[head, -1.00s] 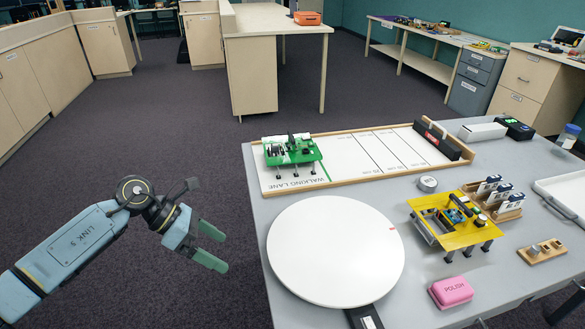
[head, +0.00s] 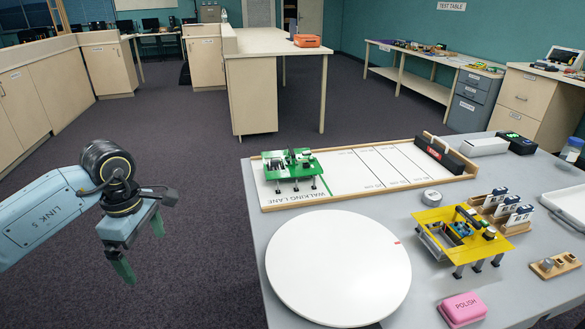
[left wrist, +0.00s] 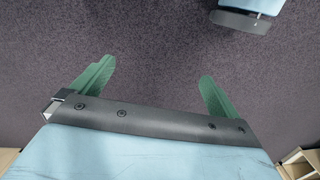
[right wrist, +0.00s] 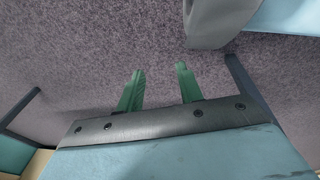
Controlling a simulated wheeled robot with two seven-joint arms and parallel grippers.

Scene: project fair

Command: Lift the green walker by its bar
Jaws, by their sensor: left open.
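The green walker (head: 292,169) stands on its legs at the left end of the white walking lane (head: 345,172), with dark parts on its green top. Its bar is too small to tell apart from those parts. My left gripper (head: 141,247) is open and empty, left of the table over the floor and well apart from the walker. Its spread green fingers also show in the left wrist view (left wrist: 157,68), with only carpet beyond. My right gripper (right wrist: 160,68) has its fingers apart and empty over carpet; it is not in the head view.
A white round disc (head: 338,267) lies in front of the lane. To its right are a yellow walker (head: 475,236), a pink polish block (head: 463,309) and a small round grey item (head: 431,198). A black block (head: 440,156) stands at the lane's far end.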

